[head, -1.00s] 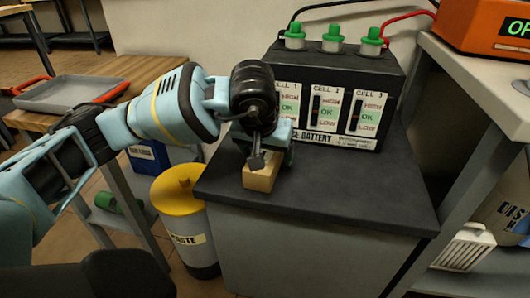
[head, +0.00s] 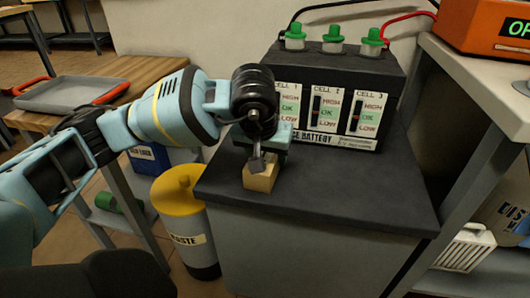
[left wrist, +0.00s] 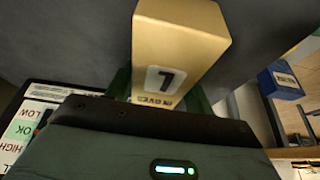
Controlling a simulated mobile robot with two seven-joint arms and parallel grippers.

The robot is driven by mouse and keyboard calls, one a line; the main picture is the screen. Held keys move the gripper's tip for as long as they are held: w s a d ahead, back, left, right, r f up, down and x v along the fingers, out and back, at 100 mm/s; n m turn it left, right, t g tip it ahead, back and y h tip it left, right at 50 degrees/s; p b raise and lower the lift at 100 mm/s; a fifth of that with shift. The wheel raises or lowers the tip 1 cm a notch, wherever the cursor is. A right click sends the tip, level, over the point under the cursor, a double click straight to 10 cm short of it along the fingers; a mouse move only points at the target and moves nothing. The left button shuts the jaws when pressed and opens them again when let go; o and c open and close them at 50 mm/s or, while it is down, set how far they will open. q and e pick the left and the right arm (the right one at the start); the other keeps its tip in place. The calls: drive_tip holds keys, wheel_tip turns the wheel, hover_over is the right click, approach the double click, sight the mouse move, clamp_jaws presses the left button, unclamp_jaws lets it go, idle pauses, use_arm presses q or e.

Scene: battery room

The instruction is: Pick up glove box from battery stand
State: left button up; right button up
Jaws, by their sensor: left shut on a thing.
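The glove box (head: 261,179) is a small tan box near the front left edge of the dark battery stand (head: 340,193). My left gripper (head: 259,162) comes down on it from behind and above, shut on it, and hides part of it. My right gripper is in neither view.
A black battery (head: 335,90) with green caps stands at the back of the stand. A yellow-lidded waste bin (head: 182,195) is at the stand's left. A grey shelf unit (head: 470,85) borders the right. The stand top's front right is clear.

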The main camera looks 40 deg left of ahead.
use_arm(q)
drive_tip(key=shift+c, duration=0.9)
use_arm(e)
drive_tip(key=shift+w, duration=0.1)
use_arm(q)
drive_tip(key=shift+r, duration=0.1)
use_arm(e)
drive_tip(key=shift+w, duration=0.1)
use_arm(q)
drive_tip(key=shift+r, duration=0.45)
wheel_tip(320, 180, up, 4)
drive_tip(key=shift+f+p, duration=0.15)
drive_tip(key=shift+p, duration=0.85)
drive_tip(key=s+d+p, duration=0.3)
drive_tip(key=s+d, duration=0.1)
drive_tip(key=d, duration=1.1)
drive_tip(key=shift+d+r, duration=0.3)
drive_tip(key=shift+r, duration=0.1)
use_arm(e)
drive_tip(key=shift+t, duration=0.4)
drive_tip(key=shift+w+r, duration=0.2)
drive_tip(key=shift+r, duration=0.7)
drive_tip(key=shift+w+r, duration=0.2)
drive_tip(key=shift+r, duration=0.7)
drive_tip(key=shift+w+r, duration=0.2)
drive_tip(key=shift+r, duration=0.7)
